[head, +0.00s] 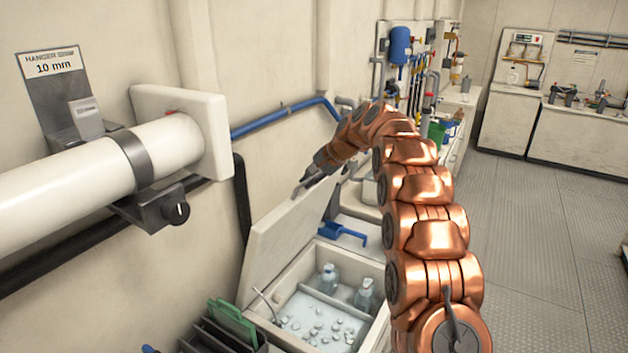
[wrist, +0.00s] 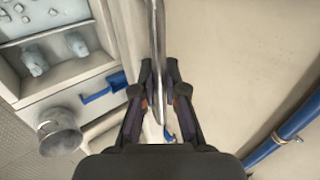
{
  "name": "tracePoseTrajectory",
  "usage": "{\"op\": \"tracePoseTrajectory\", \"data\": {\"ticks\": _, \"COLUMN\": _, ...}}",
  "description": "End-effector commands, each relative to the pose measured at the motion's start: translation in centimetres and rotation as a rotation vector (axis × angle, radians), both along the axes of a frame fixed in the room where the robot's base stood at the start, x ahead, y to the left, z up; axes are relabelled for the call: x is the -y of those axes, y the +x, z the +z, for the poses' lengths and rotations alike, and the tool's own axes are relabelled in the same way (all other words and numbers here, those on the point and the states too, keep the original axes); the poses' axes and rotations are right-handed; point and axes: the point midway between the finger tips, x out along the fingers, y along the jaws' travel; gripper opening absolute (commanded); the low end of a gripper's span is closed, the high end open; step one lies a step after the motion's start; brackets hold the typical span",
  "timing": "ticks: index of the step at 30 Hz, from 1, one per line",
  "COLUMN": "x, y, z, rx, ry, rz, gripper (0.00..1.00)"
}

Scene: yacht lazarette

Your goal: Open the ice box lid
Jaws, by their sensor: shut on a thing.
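The ice box (head: 372,262) stands against the wall, and it also shows at the upper left of the wrist view (wrist: 62,88). Its pale lid (head: 285,238) is raised steeply on the wall side, so the inside is uncovered. My gripper (head: 308,182) is at the lid's upper edge. In the wrist view my gripper (wrist: 159,78) has one finger on each side of the lid (wrist: 155,30), which appears nearly edge-on, and is shut on it. The hinge line is partly hidden in the head view.
Clear bottles (head: 329,278) and ice cubes are inside the box. A blue scoop (head: 343,233) lies beside it. A white pipe (head: 75,190) and a blue pipe (head: 285,112) run along the wall. A dark rack (head: 215,335) stands in front. The right-hand floor (head: 540,220) is clear.

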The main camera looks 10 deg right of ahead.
Motion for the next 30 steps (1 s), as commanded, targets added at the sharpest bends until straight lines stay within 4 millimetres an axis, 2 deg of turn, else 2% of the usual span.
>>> {"op": "tracePoseTrajectory", "data": {"ticks": 5, "x": 0.1, "y": 0.0, "z": 0.0, "rx": 0.002, "ry": -0.001, "rz": -0.002, "gripper": 0.00}}
{"op": "tracePoseTrajectory", "data": {"ticks": 6, "x": 0.1, "y": 0.0, "z": 0.0, "rx": 0.002, "ry": -0.001, "rz": -0.002, "gripper": 0.12}}
{"op": "tracePoseTrajectory", "data": {"ticks": 13, "x": 0.1, "y": 0.0, "z": 0.0, "rx": 0.001, "ry": -0.001, "rz": -0.001, "gripper": 0.36}}
{"op": "tracePoseTrajectory", "data": {"ticks": 24, "x": 0.1, "y": 0.0, "z": 0.1, "rx": 0.001, "ry": -0.001, "rz": -0.001, "gripper": 0.37}}
{"op": "tracePoseTrajectory", "data": {"ticks": 30, "x": 0.7, "y": -0.6, "z": 1.1, "rx": 0.002, "ry": -0.002, "rz": 0.000, "gripper": 0.37}}
